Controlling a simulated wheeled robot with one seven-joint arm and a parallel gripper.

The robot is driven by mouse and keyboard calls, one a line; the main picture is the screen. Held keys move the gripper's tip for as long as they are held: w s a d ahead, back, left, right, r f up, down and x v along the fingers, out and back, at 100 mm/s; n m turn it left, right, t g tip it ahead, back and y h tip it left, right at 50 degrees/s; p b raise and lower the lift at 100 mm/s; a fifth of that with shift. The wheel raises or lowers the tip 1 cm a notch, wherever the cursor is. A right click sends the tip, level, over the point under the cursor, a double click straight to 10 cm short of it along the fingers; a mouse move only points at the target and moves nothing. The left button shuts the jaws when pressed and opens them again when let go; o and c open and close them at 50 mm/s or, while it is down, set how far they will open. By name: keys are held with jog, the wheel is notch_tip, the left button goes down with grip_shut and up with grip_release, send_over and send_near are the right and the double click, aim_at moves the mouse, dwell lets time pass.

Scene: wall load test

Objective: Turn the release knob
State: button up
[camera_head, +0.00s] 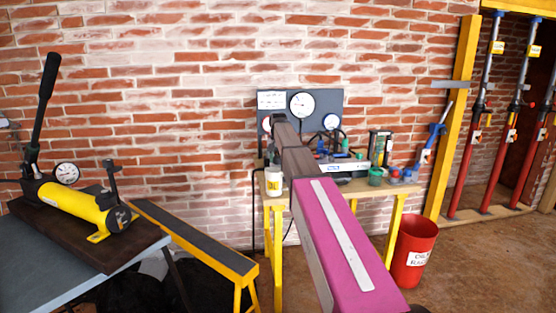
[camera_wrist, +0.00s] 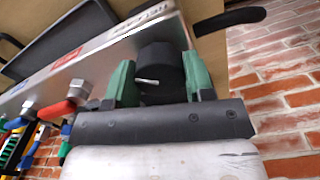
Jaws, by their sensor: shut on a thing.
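The release knob (camera_wrist: 155,62) is a black round knob with a white pointer mark, on a silver metal block (camera_wrist: 92,72) with a label and red and blue parts. My gripper (camera_wrist: 160,78) has green finger pads, one on each side of the knob, and is shut on it. In the wrist view the white mark points roughly sideways. In the head view my pink and brown arm reaches to the bench (camera_head: 376,188) by the brick wall and hides the knob and my gripper. A silver unit (camera_head: 345,163) shows beside the arm.
A gauge panel (camera_head: 330,103) stands behind the bench. A red bucket (camera_head: 413,250) is on the floor at right. A yellow hand pump (camera_head: 75,205) stands on a table at left.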

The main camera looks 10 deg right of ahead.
aim_at(278, 157)
jog(key=n, duration=0.3)
jog(key=shift+n, duration=2.1)
jog(key=o, duration=0.9)
notch_tip(278, 157, up, 11)
jog(key=shift+f, duration=0.1)
